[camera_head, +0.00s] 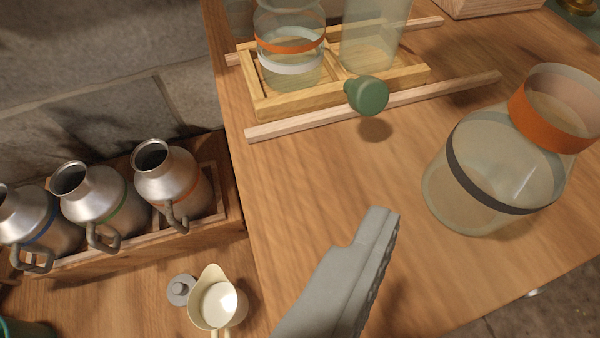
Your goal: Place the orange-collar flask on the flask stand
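A clear glass flask (485,175) with a wide orange collar (552,115) and a dark band stands on the wooden table at the right. Another glass flask (290,45), with an orange band and a white band, sits in the left bay of a pale wooden stand (262,100) at the top. A clear glass cylinder (372,40) is in its right bay. One grey finger of my gripper (372,245) shows at the bottom middle, left of the dark-banded flask and apart from it. Its ridged face is bare; the other finger is out of view.
A green knob (368,96) juts out before the stand, above a wooden rail (460,88). Several metal cans (165,175) stand in a wooden rack (140,250) at the left. A cream jug (217,298) and a small grey lid (181,290) are below it. The middle tabletop is clear.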

